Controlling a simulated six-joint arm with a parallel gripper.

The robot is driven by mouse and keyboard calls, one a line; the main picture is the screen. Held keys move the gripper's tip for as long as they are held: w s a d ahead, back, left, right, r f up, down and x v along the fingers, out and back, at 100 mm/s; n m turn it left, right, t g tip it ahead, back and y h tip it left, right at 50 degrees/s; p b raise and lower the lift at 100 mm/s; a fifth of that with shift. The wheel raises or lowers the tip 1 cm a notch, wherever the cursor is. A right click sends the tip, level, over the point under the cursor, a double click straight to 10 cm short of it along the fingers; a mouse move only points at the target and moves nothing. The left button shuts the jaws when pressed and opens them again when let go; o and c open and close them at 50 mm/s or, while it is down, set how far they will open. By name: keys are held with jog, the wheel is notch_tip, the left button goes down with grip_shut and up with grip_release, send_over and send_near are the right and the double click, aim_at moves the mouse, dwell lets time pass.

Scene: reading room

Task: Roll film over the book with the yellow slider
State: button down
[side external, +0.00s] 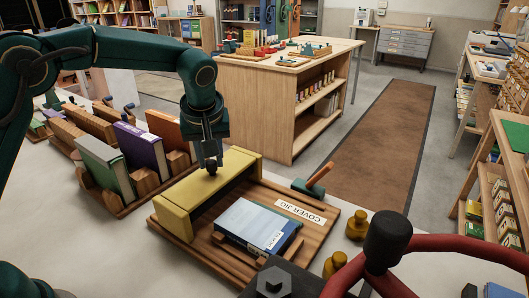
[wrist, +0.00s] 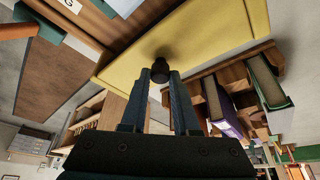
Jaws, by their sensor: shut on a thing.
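The yellow slider (side external: 210,189) is a bridge-shaped piece standing across the wooden cover jig (side external: 310,229), toward its left end. A dark knob (wrist: 161,70) sits on the slider's top. My gripper (side external: 210,168) is above the slider with its fingers shut on that knob; the wrist view also shows the fingers (wrist: 162,76) closed on it, with the yellow slider (wrist: 205,35) beyond. The blue book (side external: 252,223) lies flat in the jig, to the right of the slider and apart from it. I cannot make out any film over the book.
A wooden rack with upright books (side external: 140,148) stands close to the left of the jig. A green-and-orange tool (side external: 311,183) lies at the jig's far edge. Brass weights (side external: 357,224) stand to the right. A red-handled device (side external: 388,245) fills the front right.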

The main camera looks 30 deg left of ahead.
jog(key=d, duration=1.3)
jog(key=shift+w+d, duration=0.15)
jog(key=shift+d, duration=0.7)
jog(key=c, duration=0.7)
grip_release()
jog(key=shift+o, duration=0.2)
jog(key=shift+a, duration=0.15)
